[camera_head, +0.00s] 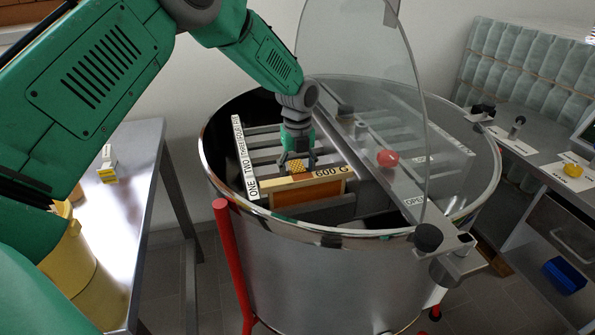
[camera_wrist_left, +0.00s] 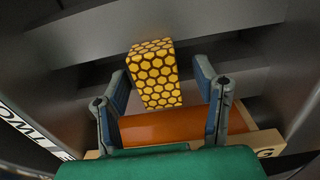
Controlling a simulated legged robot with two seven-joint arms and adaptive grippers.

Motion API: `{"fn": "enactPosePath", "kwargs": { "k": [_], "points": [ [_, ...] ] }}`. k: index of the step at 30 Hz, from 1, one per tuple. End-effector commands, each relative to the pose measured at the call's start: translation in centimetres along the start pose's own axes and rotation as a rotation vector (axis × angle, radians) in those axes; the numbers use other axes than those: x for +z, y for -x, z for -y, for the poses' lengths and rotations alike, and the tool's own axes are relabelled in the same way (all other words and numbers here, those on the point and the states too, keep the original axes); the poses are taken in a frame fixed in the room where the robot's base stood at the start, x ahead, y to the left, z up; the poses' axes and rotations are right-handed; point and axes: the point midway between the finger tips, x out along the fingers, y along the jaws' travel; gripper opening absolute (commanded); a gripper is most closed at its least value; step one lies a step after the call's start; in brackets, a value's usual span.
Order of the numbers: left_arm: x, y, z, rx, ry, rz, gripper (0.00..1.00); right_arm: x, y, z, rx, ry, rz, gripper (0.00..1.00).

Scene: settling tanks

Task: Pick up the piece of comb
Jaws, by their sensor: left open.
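The piece of comb (camera_head: 297,166) is a small yellow block with a brown honeycomb pattern. In the head view it is at the top edge of a wooden frame marked "600 G" (camera_head: 318,178), inside the steel drum. My left gripper (camera_head: 297,163) reaches down into the drum just above it. In the left wrist view the comb (camera_wrist_left: 155,75) lies ahead of and between the two open fingers of the left gripper (camera_wrist_left: 163,88), with gaps on both sides. Whether it rests on the frame or a bar is unclear. My right gripper is not in view.
The drum (camera_head: 290,270) has metal bars inside and a number-word label strip (camera_head: 244,160). A steel table (camera_head: 120,215) is at left, a counter (camera_head: 530,160) at right.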

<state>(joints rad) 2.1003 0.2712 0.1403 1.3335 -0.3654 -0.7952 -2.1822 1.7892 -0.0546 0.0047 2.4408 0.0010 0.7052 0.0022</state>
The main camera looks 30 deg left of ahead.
Motion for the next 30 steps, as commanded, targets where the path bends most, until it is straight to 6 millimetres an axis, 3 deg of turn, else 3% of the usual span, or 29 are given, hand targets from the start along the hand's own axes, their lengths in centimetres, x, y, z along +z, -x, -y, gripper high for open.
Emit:
{"fn": "enactPosePath", "kwargs": {
  "k": [4, 5, 9, 20, 30],
  "points": [
    [0.0, 0.1, 0.0, -0.001, 0.0, 0.0, 0.55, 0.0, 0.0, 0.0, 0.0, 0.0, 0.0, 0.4],
    [0.0, 0.1, 0.0, -0.001, 0.0, 0.0, 0.48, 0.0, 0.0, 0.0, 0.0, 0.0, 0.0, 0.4],
    [0.0, 0.1, 0.0, -0.001, 0.0, 0.0, 0.03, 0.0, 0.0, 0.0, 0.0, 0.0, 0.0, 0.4],
    [0.0, 0.7, 0.1, -0.002, 0.0, 0.001, 0.03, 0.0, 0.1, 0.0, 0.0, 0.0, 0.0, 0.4],
    [0.0, 7.1, 0.1, -0.005, 0.001, 0.001, 0.03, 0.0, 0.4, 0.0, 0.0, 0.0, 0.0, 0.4]
  ]
}}
